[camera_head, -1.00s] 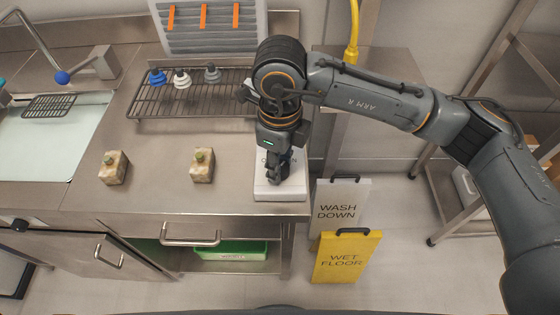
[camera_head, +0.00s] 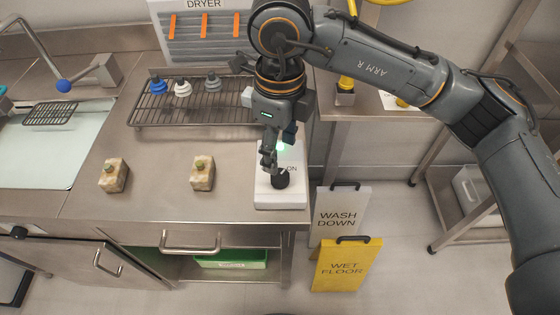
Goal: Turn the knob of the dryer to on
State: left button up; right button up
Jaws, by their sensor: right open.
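The dryer (camera_head: 205,52) is a grey panel at the back, labelled DRYER, with orange strips hanging on its front. A white control box (camera_head: 294,198) sits at the counter's right front corner. It bears a black knob (camera_head: 281,181), the word ON to the knob's upper right, and a green light (camera_head: 282,147). My right gripper (camera_head: 268,164) points down over the box, open and empty, at the knob's upper left. Whether a finger touches the knob I cannot tell. The gripper hides part of the box's lettering. My left gripper is not in view.
A wire rack (camera_head: 190,108) with blue, white and grey suction cups stands behind. Two mottled blocks (camera_head: 113,175) (camera_head: 202,174) sit on the counter. A sink (camera_head: 45,150) is at left. WASH DOWN (camera_head: 340,213) and yellow WET FLOOR (camera_head: 346,266) signs stand right of the counter.

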jog(key=shift+r, duration=2.2)
